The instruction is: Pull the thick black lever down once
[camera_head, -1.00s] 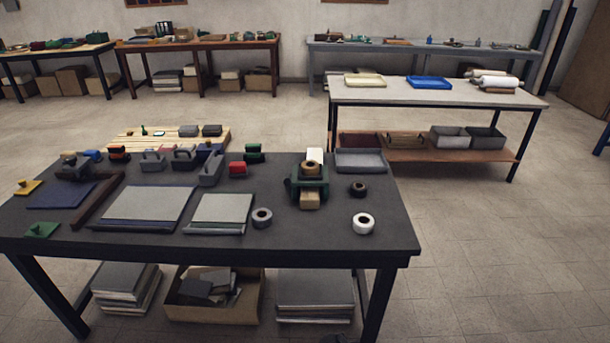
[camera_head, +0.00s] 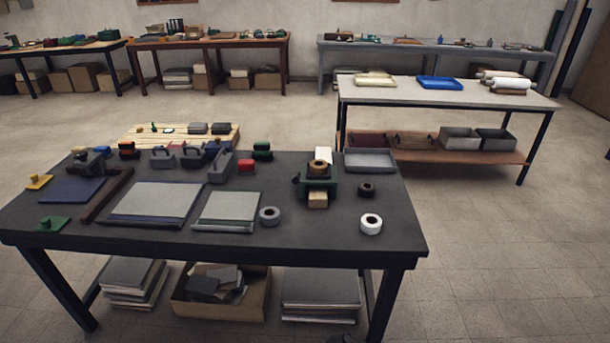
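I cannot pick out a thick black lever for certain. On the dark table (camera_head: 385,229) in front of me stands a green device (camera_head: 316,187) with a brown roll on top and a pale block at its front. A small dark part (camera_head: 296,180) sticks out at its left side; it is too small to tell whether it is a lever. At the table's back left is a dark grey device (camera_head: 88,161), its details unclear. My gripper is not in view.
Grey pads (camera_head: 155,200), a white roll (camera_head: 371,223), a grey tray (camera_head: 370,160) and several stamp-like blocks lie on the dark table. A pallet (camera_head: 228,140) is behind it. A light-topped table (camera_head: 400,92) stands farther back right. The floor at right (camera_head: 510,250) is clear.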

